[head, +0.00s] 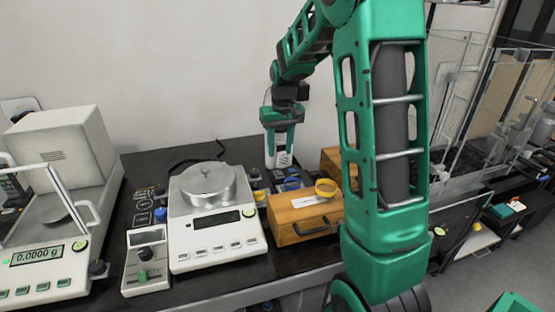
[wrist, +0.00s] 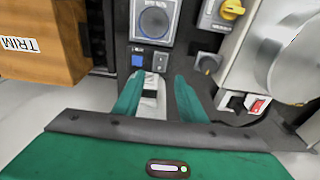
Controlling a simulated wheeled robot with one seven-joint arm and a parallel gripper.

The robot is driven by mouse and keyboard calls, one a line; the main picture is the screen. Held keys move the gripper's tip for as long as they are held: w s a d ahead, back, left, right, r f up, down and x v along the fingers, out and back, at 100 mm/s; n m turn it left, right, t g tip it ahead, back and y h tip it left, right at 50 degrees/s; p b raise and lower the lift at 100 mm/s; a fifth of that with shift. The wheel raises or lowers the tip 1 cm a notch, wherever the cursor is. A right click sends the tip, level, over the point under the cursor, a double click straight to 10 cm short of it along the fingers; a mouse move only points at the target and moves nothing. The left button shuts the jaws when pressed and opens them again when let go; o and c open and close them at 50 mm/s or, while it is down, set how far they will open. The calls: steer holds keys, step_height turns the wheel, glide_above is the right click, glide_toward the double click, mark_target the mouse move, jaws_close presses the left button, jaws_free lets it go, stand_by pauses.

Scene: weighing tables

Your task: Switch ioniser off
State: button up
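My gripper (head: 280,150) points down over the back of the black bench, near the wall. In the wrist view its two green fingers (wrist: 160,82) stand apart with a gap between them. A white piece with a dark slot (wrist: 150,98) shows between the fingers; it does not look gripped. Ahead of the fingertips is a dark unit with a round grille (wrist: 154,22), which may be the ioniser. Below the grille are a blue button (wrist: 138,60) and a grey switch-like part (wrist: 161,61).
A balance with a round steel pan (head: 208,187) stands left of my gripper. A red rocker switch (wrist: 257,105) and yellow knob (wrist: 232,9) are close by. A larger balance (head: 75,150) stands far left.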

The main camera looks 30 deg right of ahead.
steer(key=shift+s+r, duration=0.1)
steer(key=shift+r, duration=1.1)
steer(key=shift+s, duration=0.1)
